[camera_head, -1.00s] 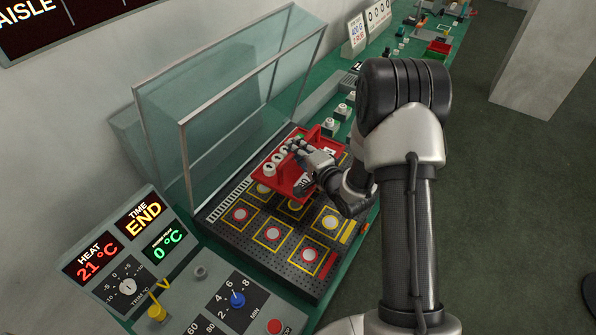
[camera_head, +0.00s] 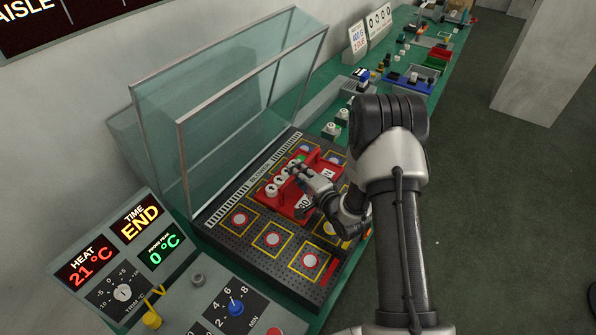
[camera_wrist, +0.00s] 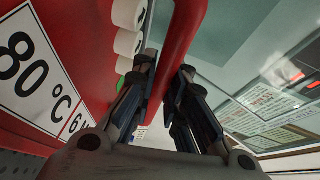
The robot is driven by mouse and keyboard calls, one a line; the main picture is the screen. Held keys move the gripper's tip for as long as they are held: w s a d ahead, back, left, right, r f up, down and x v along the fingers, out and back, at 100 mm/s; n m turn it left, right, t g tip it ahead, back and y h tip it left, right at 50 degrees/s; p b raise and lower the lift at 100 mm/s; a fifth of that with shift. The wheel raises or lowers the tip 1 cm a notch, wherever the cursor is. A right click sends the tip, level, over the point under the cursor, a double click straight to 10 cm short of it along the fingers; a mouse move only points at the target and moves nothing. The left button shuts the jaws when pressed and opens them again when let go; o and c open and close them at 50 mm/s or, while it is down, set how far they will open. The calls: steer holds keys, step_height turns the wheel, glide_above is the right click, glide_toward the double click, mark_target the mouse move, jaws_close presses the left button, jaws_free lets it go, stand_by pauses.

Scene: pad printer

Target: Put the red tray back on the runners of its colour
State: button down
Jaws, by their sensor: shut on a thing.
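The red tray (camera_head: 290,203) carries a row of white cylinders and one green one, with an "80" label on its near side. My gripper (camera_head: 298,170) is shut on the tray's red handle bar (camera_wrist: 178,50), which passes between the fingers in the wrist view. The tray is over the far part of the black perforated plate (camera_head: 222,232); I cannot tell whether it touches the plate. A short red strip (camera_head: 328,271) lies at the plate's near right edge. My arm and the tray hide part of the plate, and no red runners can be made out.
A tilted clear hood (camera_head: 250,110) stands open behind the plate. A control panel with displays (camera_head: 125,250) and a blue knob (camera_head: 235,307) are at the near left. A blue tray (camera_head: 407,83) and a red bin (camera_head: 438,57) sit farther along the green bench.

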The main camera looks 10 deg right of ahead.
steer(key=c, duration=1.6)
jaws_free()
steer(key=shift+r, duration=0.1)
steer(key=p+v, duration=0.2)
steer(key=v, duration=1)
steer(key=s+d+r+n+g+h, duration=0.2)
steer(key=r+n+g+h, duration=0.15)
steer(key=r, duration=0.45)
steer(key=s+d+r+n+g+h, duration=0.1)
steer(key=r+n+g+h, duration=0.15)
steer(key=r+n, duration=0.4)
steer(key=s+a+r+n+g, duration=0.1)
steer(key=s+a+r+g, duration=0.1)
steer(key=s, duration=1)
steer(key=s+a+r+n+g, duration=0.2)
steer(key=s+a+r, duration=0.3)
steer(key=s, duration=0.7)
step_height(320, 180, up, 2)
steer(key=shift+s+r+g+y, duration=0.1)
steer(key=shift+s+g+y, duration=0.1)
steer(key=shift+g+y, duration=0.15)
